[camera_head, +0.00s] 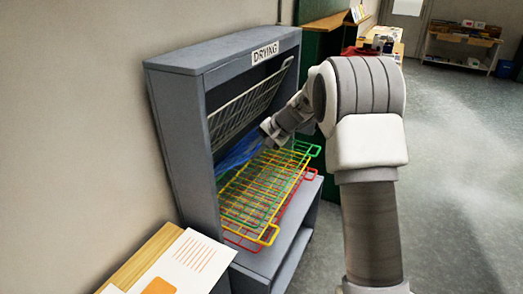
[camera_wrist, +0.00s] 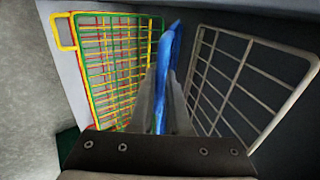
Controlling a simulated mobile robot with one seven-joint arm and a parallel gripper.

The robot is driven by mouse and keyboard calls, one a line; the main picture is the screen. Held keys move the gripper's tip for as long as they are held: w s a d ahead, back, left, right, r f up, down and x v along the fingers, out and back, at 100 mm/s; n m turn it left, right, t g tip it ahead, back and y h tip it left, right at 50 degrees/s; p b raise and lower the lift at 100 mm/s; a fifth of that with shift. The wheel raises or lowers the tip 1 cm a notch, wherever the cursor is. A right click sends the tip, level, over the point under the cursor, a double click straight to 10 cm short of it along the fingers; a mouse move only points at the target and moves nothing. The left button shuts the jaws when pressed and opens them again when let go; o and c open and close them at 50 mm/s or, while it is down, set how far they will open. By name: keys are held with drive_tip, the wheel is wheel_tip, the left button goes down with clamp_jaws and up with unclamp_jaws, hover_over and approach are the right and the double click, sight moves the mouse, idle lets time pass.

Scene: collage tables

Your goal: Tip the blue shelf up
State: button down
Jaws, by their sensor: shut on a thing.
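The blue shelf (camera_head: 238,153) is a wire rack inside the grey drying cabinet (camera_head: 176,125). It is tilted, between the raised white rack and the lower coloured racks. My gripper (camera_head: 268,132) is at its right side, shut on it. In the wrist view the blue shelf (camera_wrist: 163,75) shows edge-on between the fingers of my gripper (camera_wrist: 162,95).
A white rack (camera_head: 245,105) is tipped up above. Green (camera_head: 312,149), yellow (camera_head: 272,238) and red (camera_head: 309,175) racks lie below, jutting out of the cabinet. A table with papers (camera_head: 190,255) stands at the front left. Open floor (camera_head: 450,180) lies to the right.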

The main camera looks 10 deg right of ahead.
drive_tip(key=w+a+r+p, duration=0.5)
drive_tip(key=a+r+p, duration=0.1)
drive_tip(key=a+r, duration=0.1)
drive_tip(key=shift+w+a, duration=0.15)
idle(0.4)
drive_tip(key=c, duration=0.9)
unclamp_jaws()
drive_tip(key=shift+f, duration=0.1)
drive_tip(key=b+v, duration=0.2)
drive_tip(key=v, duration=1.5)
drive_tip(key=shift+s+r, duration=0.2)
